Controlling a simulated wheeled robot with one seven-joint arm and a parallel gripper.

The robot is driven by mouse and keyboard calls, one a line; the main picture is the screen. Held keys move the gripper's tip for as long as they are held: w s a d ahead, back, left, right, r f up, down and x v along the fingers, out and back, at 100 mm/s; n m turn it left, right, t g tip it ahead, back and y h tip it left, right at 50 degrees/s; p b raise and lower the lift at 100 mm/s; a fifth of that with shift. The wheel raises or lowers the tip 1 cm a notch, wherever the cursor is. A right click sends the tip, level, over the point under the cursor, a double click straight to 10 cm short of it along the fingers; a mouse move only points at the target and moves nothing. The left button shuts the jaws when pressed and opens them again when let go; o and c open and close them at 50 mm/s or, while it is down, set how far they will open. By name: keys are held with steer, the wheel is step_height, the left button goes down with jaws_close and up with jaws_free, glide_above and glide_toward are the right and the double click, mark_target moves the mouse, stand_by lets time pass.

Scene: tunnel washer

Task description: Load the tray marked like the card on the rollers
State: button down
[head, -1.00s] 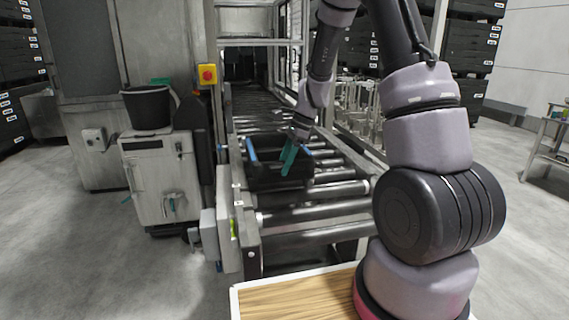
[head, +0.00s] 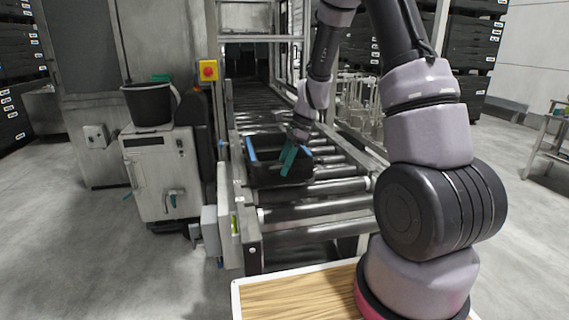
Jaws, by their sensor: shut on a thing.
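A black tray (head: 264,175) with a blue strip along its rim sits on the rollers (head: 315,208) of the conveyor, toward its left side. My gripper (head: 288,160), with teal fingers, is at the tray's right part and shut on it. The fingertips reach down at the tray, and the exact grip on its wall is too small to make out. No card and no readable marking on the tray show in this view.
The conveyor runs back into the washer opening (head: 246,60). A red button on a yellow box (head: 207,71) stands left of it. A grey cabinet with a black bucket (head: 148,104) is further left. A wire rack stands right of the rollers. The front rollers are bare.

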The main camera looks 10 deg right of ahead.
mark_target(283, 178)
steer(key=shift+f, duration=0.2)
stand_by(0.5)
steer(key=shift+f, duration=1.95)
steer(key=shift+c, duration=0.9)
jaws_free()
